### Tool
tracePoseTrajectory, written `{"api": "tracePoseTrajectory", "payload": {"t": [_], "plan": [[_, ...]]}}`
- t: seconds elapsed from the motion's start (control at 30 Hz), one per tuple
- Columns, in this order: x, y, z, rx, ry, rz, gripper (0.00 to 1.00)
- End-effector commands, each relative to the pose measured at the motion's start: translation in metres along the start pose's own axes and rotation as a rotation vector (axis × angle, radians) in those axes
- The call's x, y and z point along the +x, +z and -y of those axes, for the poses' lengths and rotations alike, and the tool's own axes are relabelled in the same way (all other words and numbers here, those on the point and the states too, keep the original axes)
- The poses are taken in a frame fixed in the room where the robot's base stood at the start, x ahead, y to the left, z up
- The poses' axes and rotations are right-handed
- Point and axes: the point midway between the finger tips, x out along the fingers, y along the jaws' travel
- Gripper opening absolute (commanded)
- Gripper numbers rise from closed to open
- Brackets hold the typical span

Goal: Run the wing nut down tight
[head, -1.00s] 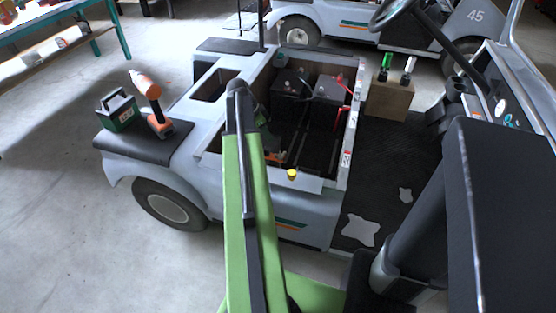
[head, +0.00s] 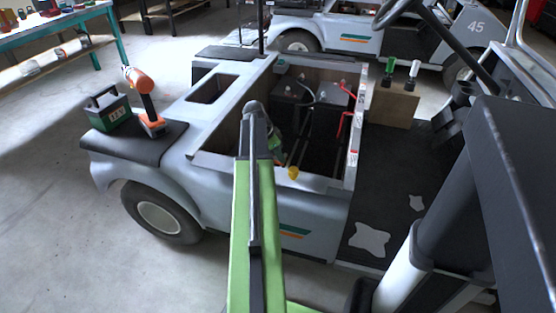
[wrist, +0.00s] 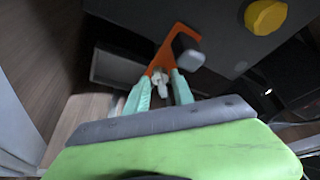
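My gripper (wrist: 164,82) points down into the cart's open battery bay (head: 318,172). Its two pale green fingers stand apart in the wrist view. A small pale piece (wrist: 161,80), possibly the wing nut, shows between them; contact with either finger cannot be told. An orange bracket (wrist: 172,46) with a grey block-like end (wrist: 188,53) lies just beyond the fingertips. In the head view my arm hides most of the gripper and the bracket. Dark batteries (head: 332,92) with a red cable (head: 342,125) sit at the bay's far side.
A yellow knob (head: 293,173) is close to my arm at the bay's near edge; it also shows in the wrist view (wrist: 265,15). An orange drill (head: 148,100) and a green-black box (head: 108,110) stand on the rear deck. A wooden box (head: 392,105) stands right of the bay.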

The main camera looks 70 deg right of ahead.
Motion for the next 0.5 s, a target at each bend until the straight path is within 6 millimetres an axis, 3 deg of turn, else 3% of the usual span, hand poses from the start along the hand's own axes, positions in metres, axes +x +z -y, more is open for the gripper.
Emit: {"api": "tracePoseTrajectory", "payload": {"t": [0.03,0.2,0.5], "plan": [[-0.0001,-0.0002,-0.0001,0.000,0.000,0.000,0.21],[0.0000,-0.0003,-0.0004,0.001,0.001,0.000,0.00],[0.0001,0.0002,-0.0039,-0.071,-0.028,0.002,0.00]]}}
